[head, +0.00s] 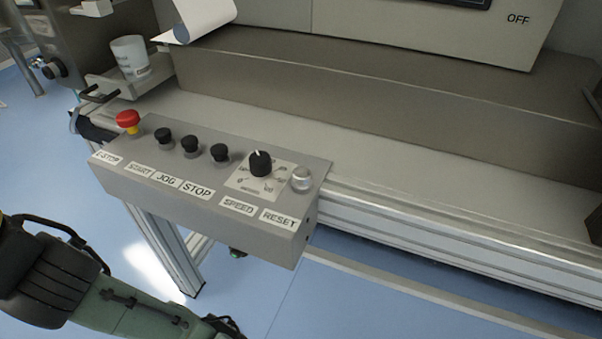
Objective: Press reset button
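The reset button (301,180) is a pale, silvery round button at the right end of a grey control box (150,195). A white label (279,220) reading RESET is on the sloped front edge below it. Nothing touches the button in this view. Part of my arm shows at the lower left, below and to the left of the box. My gripper's fingers are not visible; the arm runs out of the bottom of the picture.
Left of the reset button are a black SPEED knob (260,163), several black buttons including STOP (220,153), and a red E-STOP (128,121). A white cup (130,57) stands on a shelf behind. A metal rail (430,225) runs right from the box. Blue floor is open below.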

